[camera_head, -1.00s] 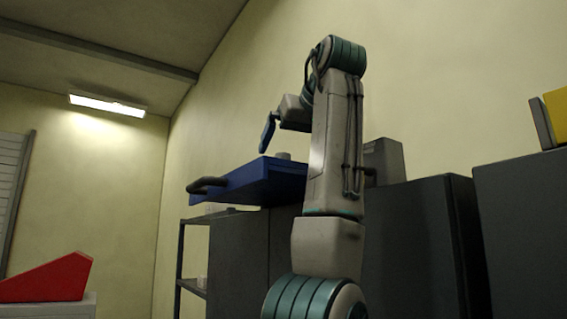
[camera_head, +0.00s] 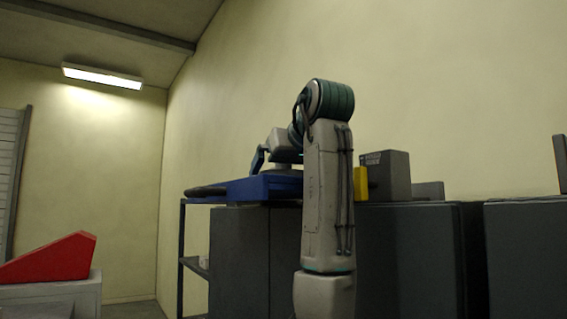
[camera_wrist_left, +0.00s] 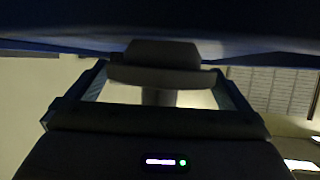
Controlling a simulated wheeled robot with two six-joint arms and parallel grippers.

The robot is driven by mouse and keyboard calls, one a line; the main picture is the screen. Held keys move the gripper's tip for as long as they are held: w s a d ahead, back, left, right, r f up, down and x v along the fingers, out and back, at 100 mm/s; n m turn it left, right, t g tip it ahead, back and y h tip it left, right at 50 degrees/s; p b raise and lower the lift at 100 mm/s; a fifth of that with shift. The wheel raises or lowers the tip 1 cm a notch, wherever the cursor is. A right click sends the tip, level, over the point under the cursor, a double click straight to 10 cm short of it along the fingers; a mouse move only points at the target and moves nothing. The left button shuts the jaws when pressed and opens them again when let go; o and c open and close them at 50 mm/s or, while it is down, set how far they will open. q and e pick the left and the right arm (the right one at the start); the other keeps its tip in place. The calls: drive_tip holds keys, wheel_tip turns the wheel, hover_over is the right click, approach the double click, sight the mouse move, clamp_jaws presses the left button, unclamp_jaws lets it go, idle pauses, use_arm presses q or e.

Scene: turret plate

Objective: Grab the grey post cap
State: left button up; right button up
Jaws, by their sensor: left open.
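A grey capped piece, apparently the post cap (camera_wrist_left: 160,54), is in the middle of the left wrist view, close against the blue plate (camera_wrist_left: 60,22). A wider dark rim and a short stem show with it. In the head view the cap cannot be made out; the arm covers that part of the plate (camera_head: 235,190). My left gripper (camera_wrist_left: 158,72) is open, its teal fingers apart on either side of the cap. In the head view it also shows, low over the plate (camera_head: 258,160). I cannot tell whether the fingers touch anything. My right gripper is not in view.
Dark grey cabinets (camera_head: 410,255) and a shelf rack (camera_head: 183,240) stand below the plate. A grey box (camera_head: 387,175) and a yellow block (camera_head: 361,184) are right of my arm. A red wedge (camera_head: 50,260) lies at the left on a pale stand.

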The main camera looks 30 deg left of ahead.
use_arm(q)
drive_tip(key=shift+w+a+f, duration=0.1)
drive_tip(key=shift+a+f, duration=0.05)
drive_tip(key=c, duration=0.7)
drive_tip(key=shift+c, duration=0.8)
drive_tip(key=shift+r, duration=0.2)
